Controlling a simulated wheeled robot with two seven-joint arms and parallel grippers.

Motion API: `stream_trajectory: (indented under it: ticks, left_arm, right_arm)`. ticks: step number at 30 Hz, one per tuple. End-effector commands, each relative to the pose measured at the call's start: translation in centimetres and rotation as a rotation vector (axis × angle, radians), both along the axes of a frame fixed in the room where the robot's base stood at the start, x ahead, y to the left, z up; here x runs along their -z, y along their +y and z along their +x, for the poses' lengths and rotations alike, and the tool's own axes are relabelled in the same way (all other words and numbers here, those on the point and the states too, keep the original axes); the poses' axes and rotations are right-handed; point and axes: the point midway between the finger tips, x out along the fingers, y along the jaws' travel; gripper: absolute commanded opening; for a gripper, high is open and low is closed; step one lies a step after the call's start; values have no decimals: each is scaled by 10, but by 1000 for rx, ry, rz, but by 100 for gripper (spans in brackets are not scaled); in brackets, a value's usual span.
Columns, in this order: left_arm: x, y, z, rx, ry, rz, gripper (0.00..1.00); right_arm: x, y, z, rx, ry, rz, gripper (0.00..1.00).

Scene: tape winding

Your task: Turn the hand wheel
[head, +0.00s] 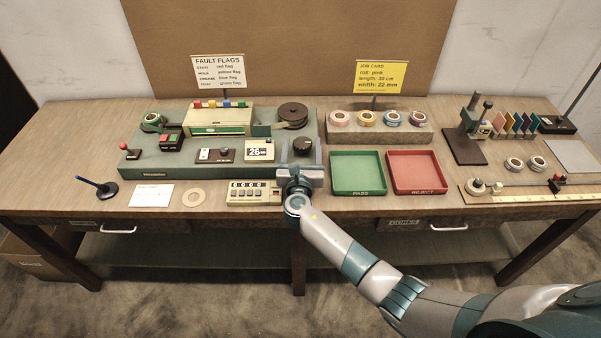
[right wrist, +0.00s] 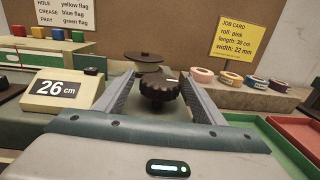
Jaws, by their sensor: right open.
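The hand wheel, a dark ribbed knob (head: 303,145), sits at the right end of the green winding machine (head: 170,160). In the right wrist view the knob (right wrist: 160,90) has a white mark on top and stands between and beyond my two fingers. My right gripper (head: 300,165) is open just in front of the knob; the right wrist view also shows its spread fingers (right wrist: 158,100). I cannot tell any contact. A brown reel (head: 293,112) lies behind the knob. My left gripper is not in view.
A display reading 26 cm (head: 260,150) stands left of the knob. A counter box (head: 252,194) lies in front of it. Green PASS (head: 358,191) and red REJECT (head: 417,191) trays lie to the right. Tape rolls rest on a stand (head: 378,133) behind them.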

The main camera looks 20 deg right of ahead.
Motion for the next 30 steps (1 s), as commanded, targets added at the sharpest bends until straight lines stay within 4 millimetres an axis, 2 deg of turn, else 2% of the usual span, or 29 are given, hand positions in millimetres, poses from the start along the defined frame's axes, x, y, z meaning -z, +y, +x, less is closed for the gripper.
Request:
stream_trajectory:
  ticks: [8, 24, 30]
  left_arm:
    - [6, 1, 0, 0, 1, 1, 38]
    - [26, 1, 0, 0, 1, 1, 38]
    - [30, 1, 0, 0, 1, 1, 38]
  right_arm:
    - [3, 12, -33, -1, 2, 2, 63]
    - [3, 47, -131, 0, 1, 3, 63]
    - [1, 55, -152, -1, 0, 2, 63]
